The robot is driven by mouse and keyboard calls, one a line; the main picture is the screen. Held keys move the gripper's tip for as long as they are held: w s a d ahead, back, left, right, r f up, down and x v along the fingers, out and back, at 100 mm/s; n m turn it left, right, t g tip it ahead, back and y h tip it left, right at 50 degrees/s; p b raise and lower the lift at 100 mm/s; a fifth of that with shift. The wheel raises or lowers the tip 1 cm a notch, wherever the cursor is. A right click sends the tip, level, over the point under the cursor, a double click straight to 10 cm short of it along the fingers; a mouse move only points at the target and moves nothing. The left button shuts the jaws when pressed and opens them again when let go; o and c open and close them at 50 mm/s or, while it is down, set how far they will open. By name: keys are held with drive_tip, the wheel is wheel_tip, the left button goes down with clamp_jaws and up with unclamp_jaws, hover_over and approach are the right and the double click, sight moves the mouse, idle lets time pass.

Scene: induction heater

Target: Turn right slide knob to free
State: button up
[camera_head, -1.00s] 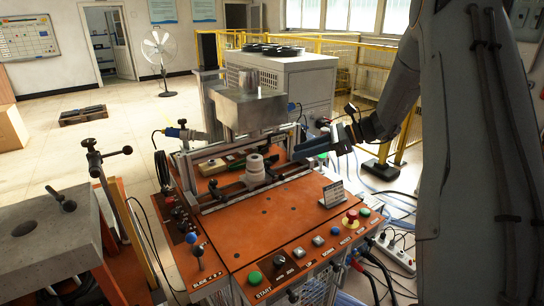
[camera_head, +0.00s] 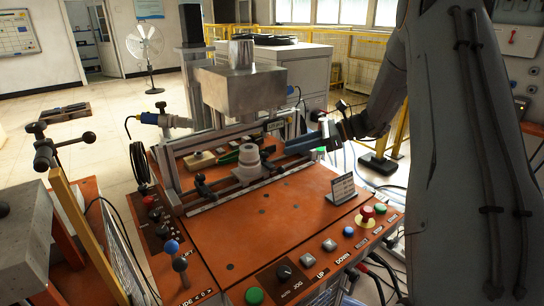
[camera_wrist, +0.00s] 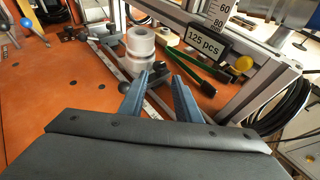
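The right slide knob is a small dark knob on the slide rail, to the right of the white rollers (camera_head: 249,160).
The steel press block (camera_head: 240,88) hangs above the rail. A green-handled tool (camera_wrist: 198,72) and a post with a "125 pcs" sign (camera_wrist: 205,41) stand close to the right finger.

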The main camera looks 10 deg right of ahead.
sight(265, 157)
drive_tip(key=p+x, duration=0.2)
drive_tip(key=x, duration=0.5)
drive_tip(key=shift+w+a, duration=0.1)
drive_tip(key=shift+a, duration=0.15)
